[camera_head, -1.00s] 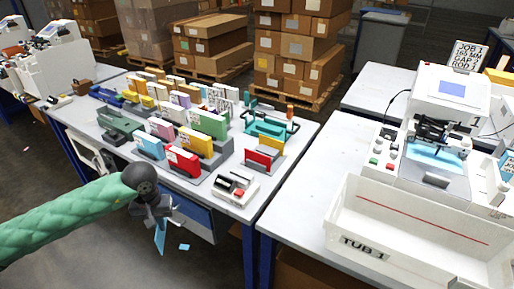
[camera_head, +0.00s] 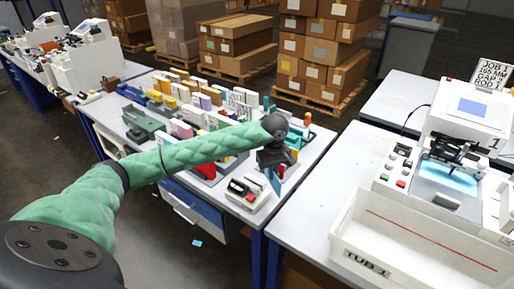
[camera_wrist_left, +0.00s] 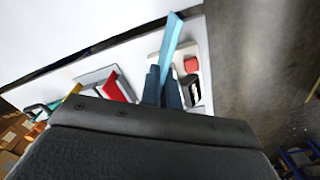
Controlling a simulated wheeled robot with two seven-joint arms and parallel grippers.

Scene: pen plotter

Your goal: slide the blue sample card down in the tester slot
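My left gripper (camera_head: 274,168) is shut on the blue sample card (camera_head: 274,181), a thin light-blue strip that hangs below its fingers in the head view. In the left wrist view the card (camera_wrist_left: 171,40) sticks out from between the fingers (camera_wrist_left: 163,92). The tester (camera_head: 250,194), a small white box with a dark slot and a red button, stands at the table's front right corner. The card is just right of it in the head view. The tester (camera_wrist_left: 191,66) is beside the card in the wrist view. I cannot tell whether they touch. My right gripper is not in view.
Rows of coloured boxes in grey holders (camera_head: 213,168) fill the table behind my arm. A red box (camera_wrist_left: 113,87) stands near the tester. A white tub (camera_head: 395,245) and a machine (camera_head: 455,125) stand on the right table, across a gap. A small blue piece (camera_head: 197,242) lies on the floor.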

